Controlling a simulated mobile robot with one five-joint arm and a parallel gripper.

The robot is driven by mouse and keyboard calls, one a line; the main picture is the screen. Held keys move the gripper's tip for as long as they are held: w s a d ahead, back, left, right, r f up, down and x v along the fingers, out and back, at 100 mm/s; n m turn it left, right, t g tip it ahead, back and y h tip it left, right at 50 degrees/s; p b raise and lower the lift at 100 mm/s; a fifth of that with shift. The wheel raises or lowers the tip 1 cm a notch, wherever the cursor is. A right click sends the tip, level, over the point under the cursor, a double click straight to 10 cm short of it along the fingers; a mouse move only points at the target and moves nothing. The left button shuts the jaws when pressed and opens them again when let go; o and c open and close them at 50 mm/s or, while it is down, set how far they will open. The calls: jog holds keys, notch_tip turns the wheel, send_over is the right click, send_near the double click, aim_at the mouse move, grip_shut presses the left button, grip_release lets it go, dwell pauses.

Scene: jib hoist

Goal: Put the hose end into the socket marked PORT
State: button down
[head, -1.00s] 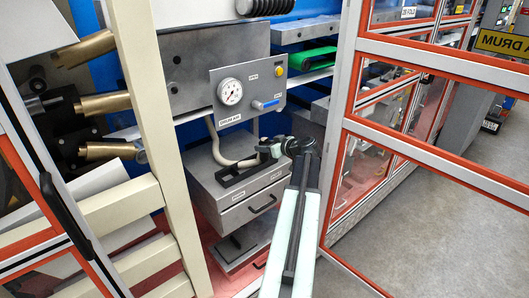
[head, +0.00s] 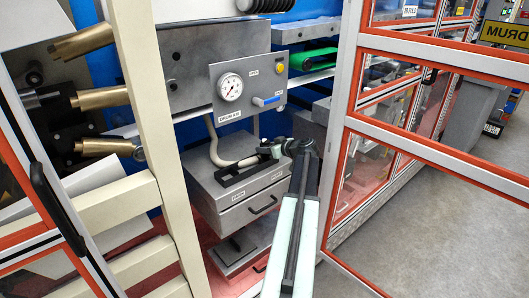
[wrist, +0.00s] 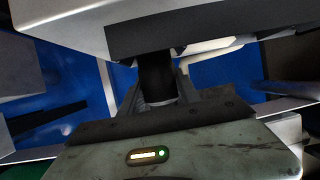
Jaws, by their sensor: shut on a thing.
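A beige hose (head: 213,145) hangs from below the grey gauge panel and curves right to my gripper (head: 268,150). My gripper is above the top of the grey drawer box, and its jaws are shut on the hose end. In the wrist view, a dark cylinder (wrist: 157,78), apparently the hose end's collar, stands between the jaws (wrist: 160,100). A piece of the beige hose (wrist: 208,46) shows behind it. I cannot make out a socket marked PORT; the labels there are too small to read surely.
The gauge panel (head: 250,78) carries a dial, a blue lever (head: 267,101) and a yellow button. The drawer box (head: 250,192) is below. A cream post (head: 145,105) and brass cylinders (head: 102,98) stand left. An orange-edged door frame (head: 345,130) stands close on the right.

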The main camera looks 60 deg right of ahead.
jog(key=shift+f, duration=0.2)
jog(key=c, duration=0.9)
grip_release()
jog(key=shift+r, duration=0.1)
jog(key=shift+s+r, duration=0.2)
jog(key=shift+r, duration=0.1)
jog(key=p+v, duration=0.4)
jog(key=v, duration=0.7)
jog(key=shift+s+a+p, duration=0.1)
jog(key=shift+s+p, duration=0.2)
